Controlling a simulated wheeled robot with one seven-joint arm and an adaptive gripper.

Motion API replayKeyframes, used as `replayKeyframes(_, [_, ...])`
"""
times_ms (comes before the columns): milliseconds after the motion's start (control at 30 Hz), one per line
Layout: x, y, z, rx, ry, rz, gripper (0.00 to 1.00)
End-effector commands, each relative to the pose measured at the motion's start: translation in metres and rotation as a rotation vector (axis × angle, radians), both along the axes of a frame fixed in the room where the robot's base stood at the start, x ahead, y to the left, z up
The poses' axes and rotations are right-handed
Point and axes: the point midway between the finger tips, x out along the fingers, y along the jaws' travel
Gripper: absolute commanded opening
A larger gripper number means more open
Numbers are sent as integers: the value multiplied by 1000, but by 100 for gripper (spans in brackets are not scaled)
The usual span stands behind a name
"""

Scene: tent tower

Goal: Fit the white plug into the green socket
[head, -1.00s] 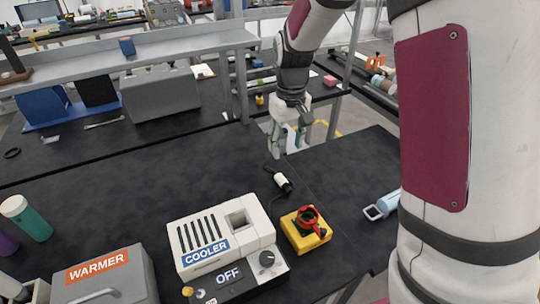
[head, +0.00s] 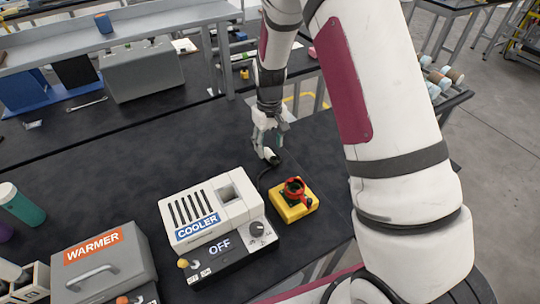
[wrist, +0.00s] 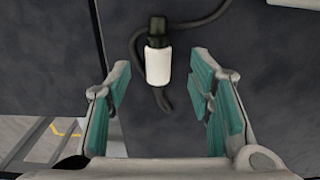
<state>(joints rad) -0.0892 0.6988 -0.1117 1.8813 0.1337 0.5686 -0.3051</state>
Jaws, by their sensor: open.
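The white plug (wrist: 158,66), with a black end and a dark cable, lies on the black bench top. In the wrist view it shows between the open teal-padded fingers of my gripper (wrist: 160,85), which do not appear to touch it. In the head view my gripper (head: 268,146) points down right at the plug (head: 271,155) and hides part of it. How high the fingertips are above the bench cannot be told. I cannot make out a green socket in either view.
A white cooler box (head: 213,206) reading OFF and a yellow box with a red ring (head: 293,200) stand in front of the plug. A grey warmer (head: 103,265) is at lower left. The bench (head: 130,165) left of the gripper is clear.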

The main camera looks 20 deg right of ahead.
Motion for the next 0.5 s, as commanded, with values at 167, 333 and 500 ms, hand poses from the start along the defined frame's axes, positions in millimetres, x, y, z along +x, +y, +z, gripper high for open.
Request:
replayKeyframes(167, [0,-2,-23,-1,3,1,48])
replayKeyframes(333, [2,-2,-41,0,1,0,48])
replayKeyframes(500, [3,-2,-45,0,-1,0,48])
